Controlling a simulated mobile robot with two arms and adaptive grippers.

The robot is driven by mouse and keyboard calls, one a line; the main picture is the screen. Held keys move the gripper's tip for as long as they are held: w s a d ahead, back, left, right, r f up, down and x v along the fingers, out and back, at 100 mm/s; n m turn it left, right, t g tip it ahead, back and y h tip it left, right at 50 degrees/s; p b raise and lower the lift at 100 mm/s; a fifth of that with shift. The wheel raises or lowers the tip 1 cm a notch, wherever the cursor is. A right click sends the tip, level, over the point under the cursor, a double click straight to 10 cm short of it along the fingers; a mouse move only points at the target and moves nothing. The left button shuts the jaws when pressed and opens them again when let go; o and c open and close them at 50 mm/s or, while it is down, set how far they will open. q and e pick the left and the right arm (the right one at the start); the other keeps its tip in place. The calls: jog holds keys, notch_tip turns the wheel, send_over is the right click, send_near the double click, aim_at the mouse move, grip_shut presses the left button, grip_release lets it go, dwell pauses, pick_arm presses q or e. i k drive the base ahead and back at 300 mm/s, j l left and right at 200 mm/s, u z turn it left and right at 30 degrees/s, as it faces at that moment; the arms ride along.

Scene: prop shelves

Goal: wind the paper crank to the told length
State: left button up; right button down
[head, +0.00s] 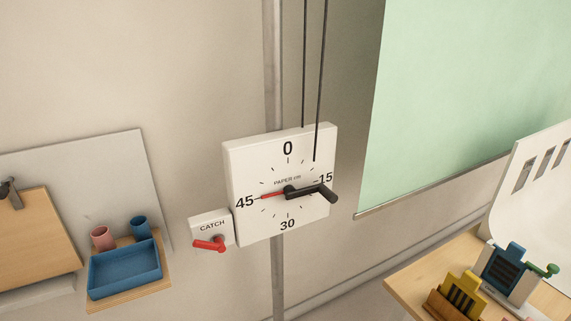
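The white paper crank box (254,163) is mounted on a grey vertical pole in the middle of the head view. Its square dial is marked 0, 15, 30 and 45 and labelled "PAPER cm". The red pointer (272,195) points left, close to the 45 mark. The black crank handle (315,190) extends right from the hub, near the 15 mark. A small white box labelled "CATCH" (212,226) sits at lower left of the dial, with a red lever (209,245) pointing left. Neither gripper shows in this view.
Two dark cords (319,80) run upward from the dial box. A pale green sheet (465,95) hangs at right. A shelf with a blue tray (124,270) and two cups is at lower left.

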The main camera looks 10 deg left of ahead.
aim_at(290, 193)
jog(key=i+l+u, duration=0.7)
jog(key=l, duration=0.4)
jog(key=i, duration=0.1)
